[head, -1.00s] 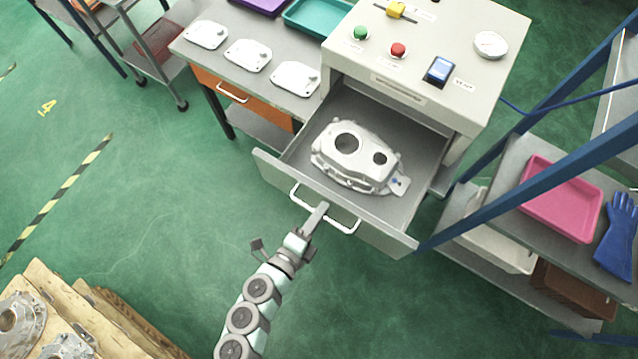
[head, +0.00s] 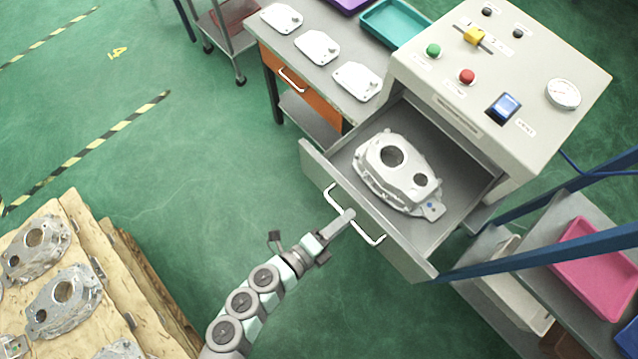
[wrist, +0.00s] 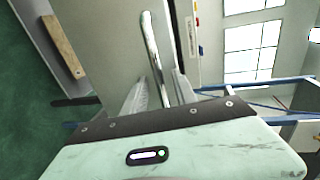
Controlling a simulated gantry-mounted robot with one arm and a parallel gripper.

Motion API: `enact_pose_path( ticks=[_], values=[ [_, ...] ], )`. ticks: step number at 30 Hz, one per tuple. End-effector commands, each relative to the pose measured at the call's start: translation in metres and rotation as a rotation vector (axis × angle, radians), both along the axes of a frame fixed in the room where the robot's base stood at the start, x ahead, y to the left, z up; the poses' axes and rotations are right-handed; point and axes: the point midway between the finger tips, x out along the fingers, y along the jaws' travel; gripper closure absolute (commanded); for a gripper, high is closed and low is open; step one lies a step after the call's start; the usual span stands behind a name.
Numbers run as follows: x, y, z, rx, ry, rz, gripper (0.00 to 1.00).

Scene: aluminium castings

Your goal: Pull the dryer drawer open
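The dryer (head: 500,75) is a pale cabinet with buttons and a dial on top. Its grey drawer (head: 385,242) stands well out from the cabinet, with the inside in plain view. A silver casting (head: 398,172) lies in the drawer. The drawer's white bar handle (head: 372,236) is on the front panel, and it also shows in the wrist view (wrist: 152,45). My gripper (head: 345,217) is at the middle of the handle. In the wrist view its fingers (wrist: 160,92) are on both sides of the bar and appear closed on it. The exact contact is partly hidden.
A bench with several white covers (head: 317,47) and a teal tray (head: 395,22) stands left of the dryer. A blue-framed rack (head: 545,210) with a pink tray (head: 597,268) is close at right. A wooden pallet (head: 135,275) with castings is at lower left. Green floor lies between.

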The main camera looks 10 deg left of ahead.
Motion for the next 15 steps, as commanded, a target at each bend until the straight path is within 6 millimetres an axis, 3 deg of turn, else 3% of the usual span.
enact_pose_path(
  ticks=[15],
  values=[
    [-0.06, 0.044, 0.016, 0.003, 0.0, 0.005, 0.66]
  ],
)
